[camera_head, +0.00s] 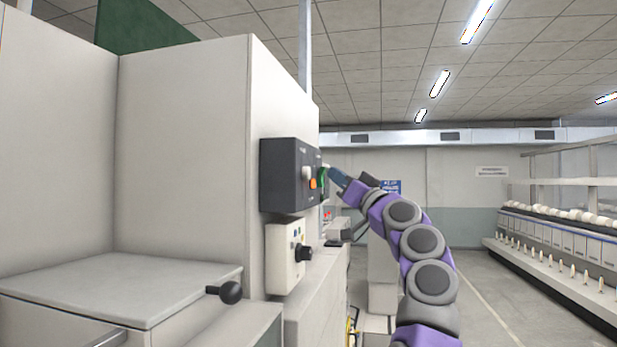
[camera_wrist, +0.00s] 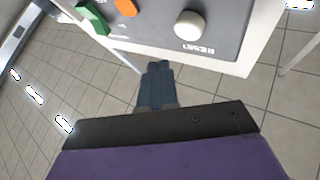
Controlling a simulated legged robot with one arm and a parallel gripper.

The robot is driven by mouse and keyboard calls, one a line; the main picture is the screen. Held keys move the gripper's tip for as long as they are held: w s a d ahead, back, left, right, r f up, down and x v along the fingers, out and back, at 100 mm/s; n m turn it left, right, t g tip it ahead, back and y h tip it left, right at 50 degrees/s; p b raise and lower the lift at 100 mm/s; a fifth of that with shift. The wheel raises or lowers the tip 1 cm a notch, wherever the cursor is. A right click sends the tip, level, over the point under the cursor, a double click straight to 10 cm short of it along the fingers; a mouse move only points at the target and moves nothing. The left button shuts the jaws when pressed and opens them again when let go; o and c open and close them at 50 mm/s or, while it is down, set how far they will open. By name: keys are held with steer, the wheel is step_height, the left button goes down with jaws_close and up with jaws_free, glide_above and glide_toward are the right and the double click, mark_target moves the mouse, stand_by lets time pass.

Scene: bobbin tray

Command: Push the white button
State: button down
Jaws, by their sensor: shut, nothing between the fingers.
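The white button (camera_head: 307,172) is a round knob on the face of a dark control box (camera_head: 279,174) fixed to the side of a pale machine. In the wrist view the white button (camera_wrist: 189,25) is on the grey panel (camera_wrist: 150,22), up and to the right of the fingertips. An orange button (camera_head: 313,183) and a green one (camera_head: 322,180) share the panel. My gripper (camera_head: 335,176) is shut and empty, close to the panel's right side. In the wrist view my gripper (camera_wrist: 159,68) shows its blue fingers together, below the panel edge and apart from the white button.
A pale box with a black knob (camera_head: 304,253) sits below the control box. The pale machine cabinet (camera_head: 180,150) fills the left, with a black ball handle (camera_head: 231,292) low in front. A bobbin rack (camera_head: 555,262) stands at the right. The aisle floor between is clear.

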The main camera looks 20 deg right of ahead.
mark_target(310, 168)
steer(key=a, duration=0.3)
steer(key=w+a, duration=0.1)
steer(key=shift+a+r, duration=0.2)
steer(key=shift+a, duration=0.15)
steer(key=d, duration=0.4)
steer(key=shift+w+a+b, duration=0.1)
steer(key=shift+a+b, duration=0.2)
steer(key=shift+a, duration=1.6)
steer(key=shift+s+d+p, duration=0.2)
steer(key=shift+d+p, duration=0.25)
steer(key=shift+d, duration=0.8)
